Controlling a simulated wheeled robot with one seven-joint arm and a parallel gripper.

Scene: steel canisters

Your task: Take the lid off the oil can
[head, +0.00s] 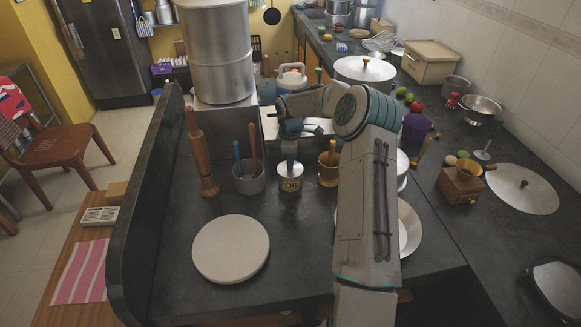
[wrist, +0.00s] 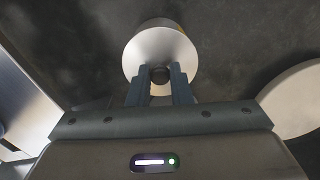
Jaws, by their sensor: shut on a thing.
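My gripper (head: 289,160) points down from above the can. The knob is mostly hidden by the fingers in the head view.
A tall steel canister (head: 221,85) rises behind. A round pale board (head: 231,249) lies in front; the counter between is clear.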

